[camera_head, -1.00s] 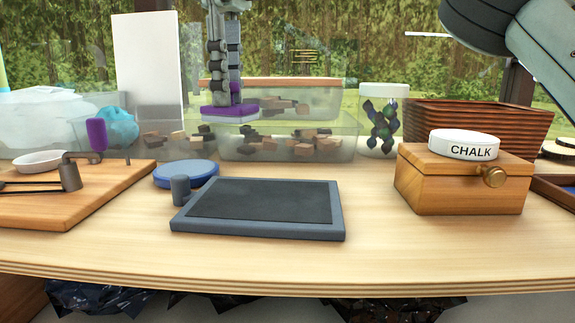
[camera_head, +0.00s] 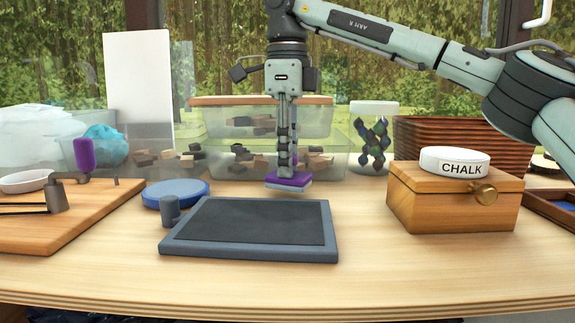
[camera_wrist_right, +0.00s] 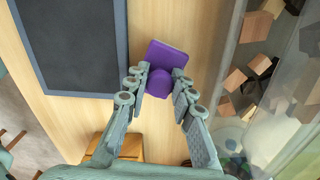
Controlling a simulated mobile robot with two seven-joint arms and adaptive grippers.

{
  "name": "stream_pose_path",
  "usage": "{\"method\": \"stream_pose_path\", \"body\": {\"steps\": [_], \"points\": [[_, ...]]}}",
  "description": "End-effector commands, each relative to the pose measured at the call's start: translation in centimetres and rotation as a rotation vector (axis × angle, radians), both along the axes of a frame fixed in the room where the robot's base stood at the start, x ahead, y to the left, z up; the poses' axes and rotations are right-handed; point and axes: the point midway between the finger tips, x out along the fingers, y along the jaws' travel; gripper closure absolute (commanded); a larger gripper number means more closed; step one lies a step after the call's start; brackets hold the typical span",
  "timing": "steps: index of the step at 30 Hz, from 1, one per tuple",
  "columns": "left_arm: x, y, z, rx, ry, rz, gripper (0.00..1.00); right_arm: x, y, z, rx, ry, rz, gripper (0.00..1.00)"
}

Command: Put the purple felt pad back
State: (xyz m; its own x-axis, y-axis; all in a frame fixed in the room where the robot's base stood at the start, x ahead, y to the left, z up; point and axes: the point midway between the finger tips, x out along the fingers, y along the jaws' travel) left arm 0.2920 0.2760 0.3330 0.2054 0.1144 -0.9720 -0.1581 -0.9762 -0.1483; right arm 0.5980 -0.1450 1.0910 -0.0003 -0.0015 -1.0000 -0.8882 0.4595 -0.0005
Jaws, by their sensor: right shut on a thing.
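The purple felt pad (camera_head: 289,183) is a small block, purple on top with a pale layer underneath. My right gripper (camera_head: 286,170) points down and is shut on it, holding it just above the table behind the slate board. In the right wrist view the pad (camera_wrist_right: 169,55) shows a purple knob between the fingertips of the right gripper (camera_wrist_right: 160,84). The grey-framed slate board (camera_head: 257,222) lies flat on the table. My left gripper is not in view.
A wooden box (camera_head: 454,205) with a white chalk lid stands at right. A blue round lid (camera_head: 176,194) and a small grey cylinder (camera_head: 170,211) sit left of the slate. Clear bins (camera_head: 330,150) of wood pieces and a jar (camera_head: 373,140) stand behind. The front table strip is clear.

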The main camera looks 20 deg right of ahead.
Motion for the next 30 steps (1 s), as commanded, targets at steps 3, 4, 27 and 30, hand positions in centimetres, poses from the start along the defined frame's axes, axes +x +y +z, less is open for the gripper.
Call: {"method": "stream_pose_path", "body": {"steps": [3, 4, 27, 30], "points": [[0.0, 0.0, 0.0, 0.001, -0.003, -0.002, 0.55, 0.0, 0.0, -1.2, 0.0, 0.0, 0.0, 1.0], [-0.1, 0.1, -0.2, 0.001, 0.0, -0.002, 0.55, 0.0, 0.0, -1.3, 0.001, 0.0, 0.0, 1.0], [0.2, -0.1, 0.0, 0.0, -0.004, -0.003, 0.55, 0.0, 0.0, -1.7, 0.0, 0.0, -0.001, 0.55], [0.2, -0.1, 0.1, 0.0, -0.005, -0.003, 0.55, 0.0, 0.0, -1.6, 0.0, 0.0, -0.001, 0.55]]}}
